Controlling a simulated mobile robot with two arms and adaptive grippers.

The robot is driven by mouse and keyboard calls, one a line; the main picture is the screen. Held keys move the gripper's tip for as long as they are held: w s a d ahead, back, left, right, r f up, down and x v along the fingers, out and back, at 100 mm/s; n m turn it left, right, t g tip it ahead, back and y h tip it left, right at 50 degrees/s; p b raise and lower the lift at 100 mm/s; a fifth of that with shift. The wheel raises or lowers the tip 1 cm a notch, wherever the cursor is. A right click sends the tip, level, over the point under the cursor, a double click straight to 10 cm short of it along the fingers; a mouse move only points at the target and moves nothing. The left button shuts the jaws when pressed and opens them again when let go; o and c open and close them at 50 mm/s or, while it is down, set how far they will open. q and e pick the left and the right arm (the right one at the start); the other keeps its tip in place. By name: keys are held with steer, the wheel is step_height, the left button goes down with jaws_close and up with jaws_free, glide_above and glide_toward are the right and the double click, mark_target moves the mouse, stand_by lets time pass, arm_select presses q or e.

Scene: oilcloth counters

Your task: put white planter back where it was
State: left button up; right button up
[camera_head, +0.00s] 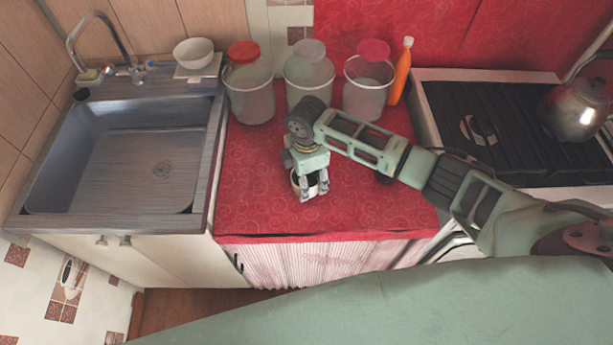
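The white planter (294,182) is a small light pot with a dark inside. It is at the middle of the red counter (250,205), mostly hidden by my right gripper. My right gripper (313,190) points down at the planter, its fingers overlapping the pot's near and right side. I cannot tell whether the fingers are closed on the wall, or whether the planter rests on the counter or is slightly raised. My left gripper is out of view.
Three glass jars (250,98) with red, grey and pink lids line the counter's back, beside an orange bottle (401,72). A sink (120,165) and white bowl (193,52) are left. A stove (490,125) with a kettle (577,108) is right. The counter's front left is clear.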

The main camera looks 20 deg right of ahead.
steer(key=o, duration=0.3)
step_height(320, 180, up, 12)
steer(key=b, duration=0.1)
steer(key=shift+r, duration=0.25)
stand_by(0.3)
stand_by(0.4)
